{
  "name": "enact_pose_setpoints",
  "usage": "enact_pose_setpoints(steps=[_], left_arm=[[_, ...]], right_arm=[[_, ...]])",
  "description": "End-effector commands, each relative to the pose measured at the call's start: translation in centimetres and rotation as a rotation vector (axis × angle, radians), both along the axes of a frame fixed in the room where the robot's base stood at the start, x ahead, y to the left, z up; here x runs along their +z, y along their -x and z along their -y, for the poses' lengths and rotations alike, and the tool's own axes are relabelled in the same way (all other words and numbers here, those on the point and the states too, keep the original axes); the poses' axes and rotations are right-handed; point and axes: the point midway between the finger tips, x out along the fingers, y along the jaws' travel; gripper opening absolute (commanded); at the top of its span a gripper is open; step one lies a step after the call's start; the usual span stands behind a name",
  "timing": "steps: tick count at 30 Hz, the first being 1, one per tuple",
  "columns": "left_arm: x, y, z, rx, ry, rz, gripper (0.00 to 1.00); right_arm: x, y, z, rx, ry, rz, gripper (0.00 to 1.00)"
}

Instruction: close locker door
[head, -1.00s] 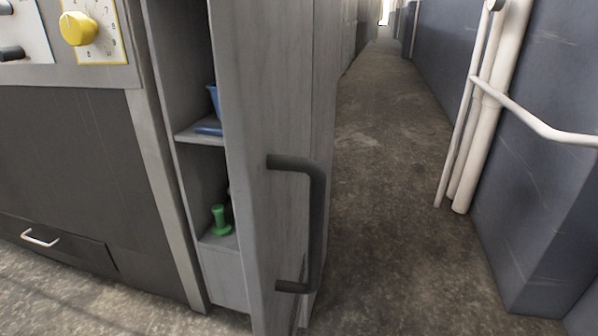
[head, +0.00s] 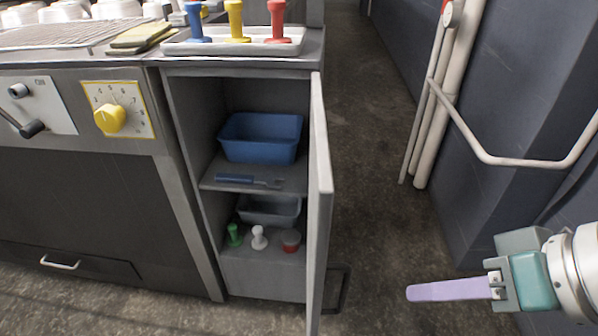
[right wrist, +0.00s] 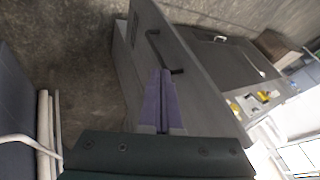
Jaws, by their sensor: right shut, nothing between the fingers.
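The grey locker door (head: 319,190) stands open, seen almost edge-on in the head view. Its dark handle (head: 341,290) shows low on the outer, right side. The locker (head: 262,277) is open to view, with shelves inside. My right gripper (head: 412,293) has purple fingers, shut and empty, to the right of the door and apart from it in the head view. In the right wrist view its fingers (right wrist: 162,75) point at the door's outer face (right wrist: 195,75), and the handle (right wrist: 152,38) shows just beyond the fingertips. My left gripper is not in view.
The locker holds a blue bin (head: 262,138), a blue-handled tool (head: 240,181) and several small items below. A white tray (head: 222,50) with coloured stamp-like items sits on top. White pipes (head: 435,110) run along the right wall. The aisle floor (head: 380,215) is clear.

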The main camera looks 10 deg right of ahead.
Motion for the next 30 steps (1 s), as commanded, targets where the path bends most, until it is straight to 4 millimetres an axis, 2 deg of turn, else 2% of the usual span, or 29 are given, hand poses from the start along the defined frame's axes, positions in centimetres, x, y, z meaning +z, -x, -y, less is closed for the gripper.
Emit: enact_pose_setpoints(steps=[2,5,18,24,30], left_arm=[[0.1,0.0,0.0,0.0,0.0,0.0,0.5],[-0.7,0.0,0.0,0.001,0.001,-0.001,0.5],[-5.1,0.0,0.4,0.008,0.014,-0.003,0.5],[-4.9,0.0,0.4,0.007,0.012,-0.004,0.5],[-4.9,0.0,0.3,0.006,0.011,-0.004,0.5]], right_arm=[[-0.1,-0.3,0.0,-0.007,-0.007,-0.001,0.0],[-1.1,-0.8,-0.4,-0.008,-0.01,0.0,0.0],[-8.5,-4.8,-4.0,-0.006,-0.008,0.0,0.0],[-7.9,-5.2,-6.9,-0.003,-0.008,0.002,0.0],[-7.9,-5.4,-7.8,-0.005,-0.006,0.0,0.0]])
